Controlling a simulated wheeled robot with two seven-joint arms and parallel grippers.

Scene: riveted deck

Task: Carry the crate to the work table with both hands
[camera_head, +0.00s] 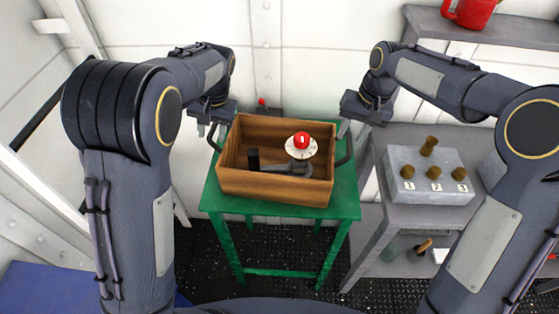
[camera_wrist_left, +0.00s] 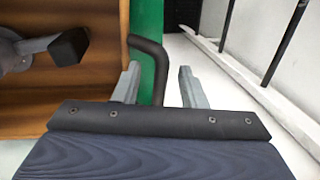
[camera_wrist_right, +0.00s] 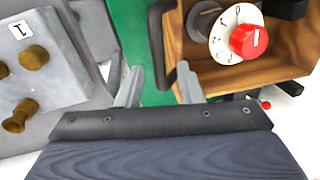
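A brown wooden crate (camera_head: 275,190) stands upright on a green table (camera_head: 340,200). It holds a red knob on a white numbered dial (camera_head: 301,146) and a dark tool with a black end. My left gripper (camera_head: 208,130) is open at the crate's left side; in the left wrist view the dark left handle (camera_wrist_left: 154,65) lies between its parted fingers. My right gripper (camera_head: 346,130) is open at the right side; in the right wrist view the right handle (camera_wrist_right: 156,35) lies between its parted fingers. I cannot tell which surface is the work table.
A grey table (camera_head: 385,205) on the right bears a grey block (camera_head: 430,160) with several brass knobs and number labels. A grey shelf (camera_head: 490,32) with a red mug (camera_head: 470,12) is at the back right. Dark riveted floor (camera_head: 275,245) shows under the green table.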

